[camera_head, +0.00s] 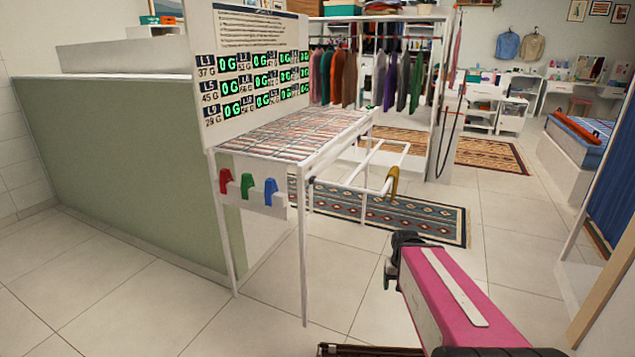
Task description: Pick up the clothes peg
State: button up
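Three peg-like pieces, red (225,182), green (246,186) and blue (270,191), sit in a row on a white holder (279,200) at the front of a white table (312,160). Which one the task means by the clothes peg cannot be told. A yellow curved piece (392,184) is on the end of a white rail frame to the right of the table. My gripper (391,270) is at the lower right, at the end of my pink arm, apart from the pegs and to their right. Its fingertips are dark and small, and their gap is unclear.
A white rail frame (358,188) juts out from the table's right side. A board (252,75) with green number displays stands behind the table. A wardrobe (438,120) with hanging clothes is farther back. Tiled floor (150,300) in front is clear. A bed (570,150) is at right.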

aim_at(247, 181)
jog(key=u, duration=1.25)
